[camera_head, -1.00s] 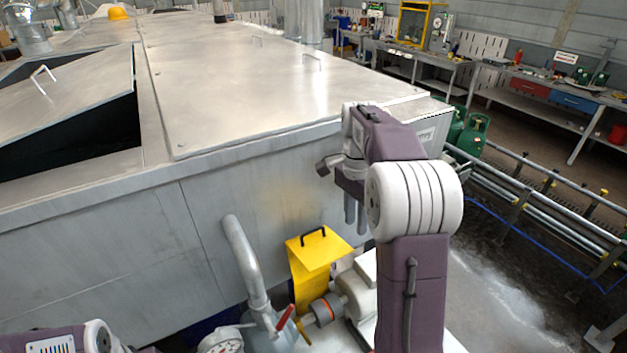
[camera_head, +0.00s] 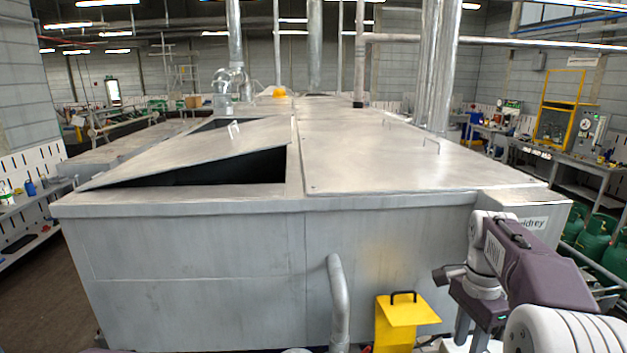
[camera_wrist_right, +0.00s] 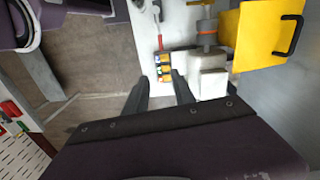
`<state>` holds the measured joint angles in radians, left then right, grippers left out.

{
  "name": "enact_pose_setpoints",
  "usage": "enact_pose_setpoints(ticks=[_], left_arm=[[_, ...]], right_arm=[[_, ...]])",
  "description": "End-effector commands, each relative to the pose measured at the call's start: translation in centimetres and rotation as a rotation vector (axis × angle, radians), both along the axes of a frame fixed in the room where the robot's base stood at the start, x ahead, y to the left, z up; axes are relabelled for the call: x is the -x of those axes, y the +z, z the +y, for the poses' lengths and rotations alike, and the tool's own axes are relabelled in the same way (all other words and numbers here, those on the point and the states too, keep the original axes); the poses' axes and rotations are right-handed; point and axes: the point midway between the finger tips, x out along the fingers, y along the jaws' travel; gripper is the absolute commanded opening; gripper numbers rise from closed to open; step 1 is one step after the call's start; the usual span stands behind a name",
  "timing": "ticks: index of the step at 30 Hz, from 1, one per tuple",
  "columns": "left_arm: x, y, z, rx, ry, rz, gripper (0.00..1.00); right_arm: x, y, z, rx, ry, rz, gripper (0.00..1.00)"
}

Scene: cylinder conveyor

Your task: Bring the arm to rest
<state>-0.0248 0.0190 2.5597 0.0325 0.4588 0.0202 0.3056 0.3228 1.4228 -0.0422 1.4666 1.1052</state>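My right arm comes in from the lower right in the head view, with its purple and white links beside the tank's right front corner. My right gripper (camera_head: 470,338) points down in front of the tank. In the right wrist view its two dark fingers (camera_wrist_right: 160,78) stand apart with nothing held between them, above the floor and pump area. My left gripper is not in view; only a sliver of purple shows at the bottom edge of the head view.
A large metal tank (camera_head: 190,250) with a tilted lid (camera_head: 200,150) fills the middle. A bent pipe (camera_head: 338,300) and a yellow guard (camera_head: 408,313) stand close to its front, near my right gripper. Green cylinders (camera_head: 594,238) stand at the right.

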Motion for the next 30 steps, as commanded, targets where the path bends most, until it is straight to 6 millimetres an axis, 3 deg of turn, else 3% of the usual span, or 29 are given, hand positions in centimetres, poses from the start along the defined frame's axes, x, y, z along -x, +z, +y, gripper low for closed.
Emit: enact_pose_setpoints(ticks=[1,5,11,17,21,24,30], left_arm=[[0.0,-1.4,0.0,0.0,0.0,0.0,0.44],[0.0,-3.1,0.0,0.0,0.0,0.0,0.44],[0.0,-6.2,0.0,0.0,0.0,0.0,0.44],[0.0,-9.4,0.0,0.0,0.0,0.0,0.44],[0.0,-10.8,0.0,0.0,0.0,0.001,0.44],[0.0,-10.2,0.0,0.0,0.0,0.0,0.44],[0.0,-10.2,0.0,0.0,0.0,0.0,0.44]], right_arm=[[0.3,-1.4,0.9,-0.002,0.022,0.008,0.31],[1.7,-3.7,3.2,-0.015,0.075,0.04,0.31],[4.4,-9.5,7.1,-0.037,0.239,0.066,0.31],[8.3,-17.7,10.9,-0.073,0.57,0.048,0.31],[12.3,-23.9,12.6,-0.092,0.923,-0.004,0.31],[13.6,-25.9,12.7,-0.077,1.156,-0.063,0.31],[11.1,-26.1,12.7,-0.006,1.377,-0.157,0.31]])
